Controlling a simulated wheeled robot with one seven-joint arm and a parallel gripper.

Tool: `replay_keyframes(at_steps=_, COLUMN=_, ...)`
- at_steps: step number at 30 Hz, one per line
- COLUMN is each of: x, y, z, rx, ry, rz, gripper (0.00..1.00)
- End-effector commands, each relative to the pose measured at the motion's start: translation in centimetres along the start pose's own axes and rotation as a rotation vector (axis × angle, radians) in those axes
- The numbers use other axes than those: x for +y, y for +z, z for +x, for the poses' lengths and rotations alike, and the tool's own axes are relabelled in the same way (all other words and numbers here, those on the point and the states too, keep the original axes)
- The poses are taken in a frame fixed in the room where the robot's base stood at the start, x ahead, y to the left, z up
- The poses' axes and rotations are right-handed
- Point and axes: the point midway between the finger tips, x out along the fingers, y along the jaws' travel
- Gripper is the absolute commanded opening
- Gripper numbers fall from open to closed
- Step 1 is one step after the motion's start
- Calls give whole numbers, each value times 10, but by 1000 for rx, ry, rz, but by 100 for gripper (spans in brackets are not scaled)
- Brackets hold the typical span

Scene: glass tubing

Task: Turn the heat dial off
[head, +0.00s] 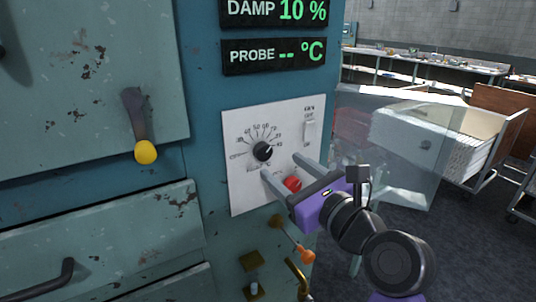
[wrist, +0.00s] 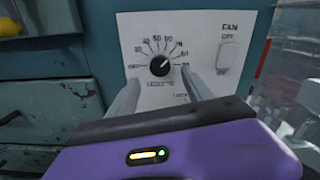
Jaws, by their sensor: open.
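The heat dial (head: 263,152) is a round black knob with a white pointer line, set in a printed scale on a white panel (head: 240,187). In the wrist view the dial (wrist: 160,66) has its pointer toward the upper right of the scale. My gripper (head: 281,165) is open, its two grey fingers reaching toward the panel just below and right of the dial. In the wrist view the fingertips (wrist: 158,77) stand on either side of the dial, slightly below it. I cannot tell whether they touch the panel. Nothing is between the fingers that I can see gripped.
A red knob (head: 292,184) sits below the dial, close to my fingers. A fan switch (head: 310,130) is at the panel's right. A yellow-knobbed lever (head: 145,151) is at the left, and an orange-ended lever (head: 307,256) is below the panel. Displays (head: 274,56) are above.

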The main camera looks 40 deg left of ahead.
Motion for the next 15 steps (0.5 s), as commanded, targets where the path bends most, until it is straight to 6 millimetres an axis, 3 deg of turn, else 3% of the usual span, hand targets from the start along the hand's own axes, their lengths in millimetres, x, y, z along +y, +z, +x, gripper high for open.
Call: replay_keyframes(at_steps=15, x=0, y=0, z=68, rx=1, ry=1, rz=0, gripper=59)
